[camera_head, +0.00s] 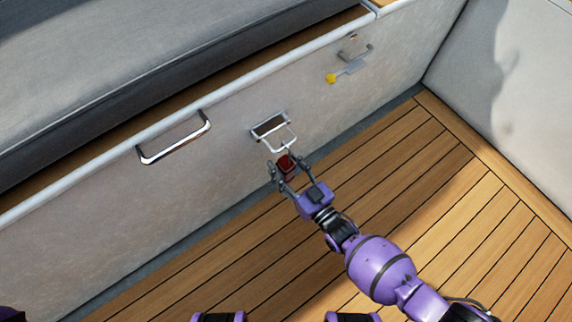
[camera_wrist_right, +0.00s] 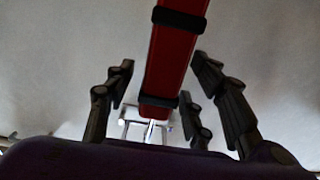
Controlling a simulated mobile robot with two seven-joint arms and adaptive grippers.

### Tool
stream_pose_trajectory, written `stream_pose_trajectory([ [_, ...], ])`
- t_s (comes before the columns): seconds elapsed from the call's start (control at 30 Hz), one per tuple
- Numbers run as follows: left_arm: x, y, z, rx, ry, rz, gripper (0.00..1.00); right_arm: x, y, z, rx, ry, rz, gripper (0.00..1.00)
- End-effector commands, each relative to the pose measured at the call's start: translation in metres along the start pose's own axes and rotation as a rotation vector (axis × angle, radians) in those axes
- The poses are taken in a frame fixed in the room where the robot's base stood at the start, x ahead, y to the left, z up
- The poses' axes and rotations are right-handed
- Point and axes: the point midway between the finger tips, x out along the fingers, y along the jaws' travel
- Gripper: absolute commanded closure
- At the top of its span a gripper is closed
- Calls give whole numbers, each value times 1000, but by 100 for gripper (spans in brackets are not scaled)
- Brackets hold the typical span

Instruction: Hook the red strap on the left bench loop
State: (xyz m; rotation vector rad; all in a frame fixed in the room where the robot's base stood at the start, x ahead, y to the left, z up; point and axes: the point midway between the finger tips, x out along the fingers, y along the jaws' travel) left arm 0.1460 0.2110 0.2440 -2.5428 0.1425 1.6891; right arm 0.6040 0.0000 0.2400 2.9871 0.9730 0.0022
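The red strap (camera_head: 286,162) with black bands is between the fingers of my right gripper (camera_head: 290,172). In the right wrist view the red strap (camera_wrist_right: 176,55) runs down from the top edge, with visible gaps to the spread fingers of the right gripper (camera_wrist_right: 170,100). A pale metal loop (camera_head: 285,137) hangs from a bracket on the bench front, just above the strap; it also shows in the wrist view beyond the strap's end. I cannot tell whether strap and loop are joined. A chrome loop handle (camera_head: 174,141) is farther left. My left gripper is not in view.
The bench front (camera_head: 90,205) rises beside a wooden slatted floor (camera_head: 440,220). A grey cushion (camera_head: 130,70) lies on the bench. A metal fitting with a yellow ball (camera_head: 331,78) is at the upper right. The floor right of my arm is clear.

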Motion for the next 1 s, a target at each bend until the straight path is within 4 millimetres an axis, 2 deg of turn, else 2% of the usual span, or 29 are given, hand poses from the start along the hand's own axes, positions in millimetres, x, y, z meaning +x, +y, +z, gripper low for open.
stream_pose_trajectory([
  [0.27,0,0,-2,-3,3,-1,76,-7,0,2,0,-4,0,51],
  [0.37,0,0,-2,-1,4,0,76,-22,0,2,0,-5,1,51],
  [0.7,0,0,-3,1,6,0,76,-92,0,1,0,-3,0,51],
  [0.8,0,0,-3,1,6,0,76,-106,0,1,1,-3,1,51],
  [1.0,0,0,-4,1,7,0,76,-120,0,0,0,0,0,51],
])
